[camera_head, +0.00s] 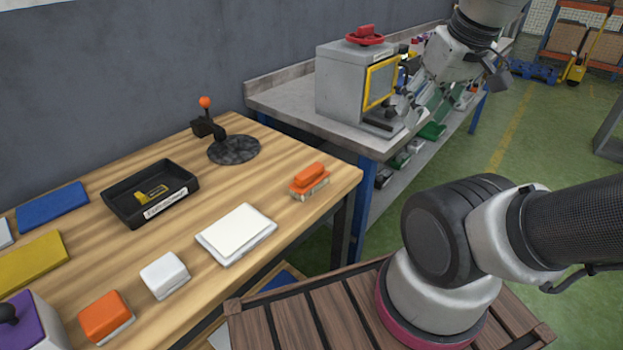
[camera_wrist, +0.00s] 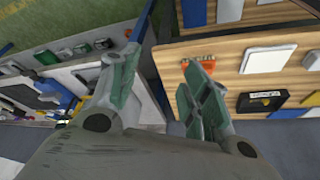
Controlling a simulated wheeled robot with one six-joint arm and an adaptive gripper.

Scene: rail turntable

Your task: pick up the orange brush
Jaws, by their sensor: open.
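The orange brush (camera_head: 310,178) lies on the wooden table near its right end, with an orange back above a pale lower part. In the wrist view the brush (camera_wrist: 198,59) shows just past the tip of the right-hand finger, which partly covers it. My gripper (camera_wrist: 160,72) is open, with nothing seen between its fingers, which straddle the table's edge in that view. In the head view my gripper (camera_head: 408,95) is up and to the right of the brush, in front of the grey machine, well apart from the brush.
On the wooden table (camera_head: 225,283) are a white pad (camera_head: 236,232), a white block (camera_head: 165,275), an orange-and-white block (camera_head: 105,316), a black tray (camera_head: 118,207) and a lever on a dark round base (camera_head: 233,150). A grey bench (camera_head: 290,103) bears a machine (camera_head: 338,85).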

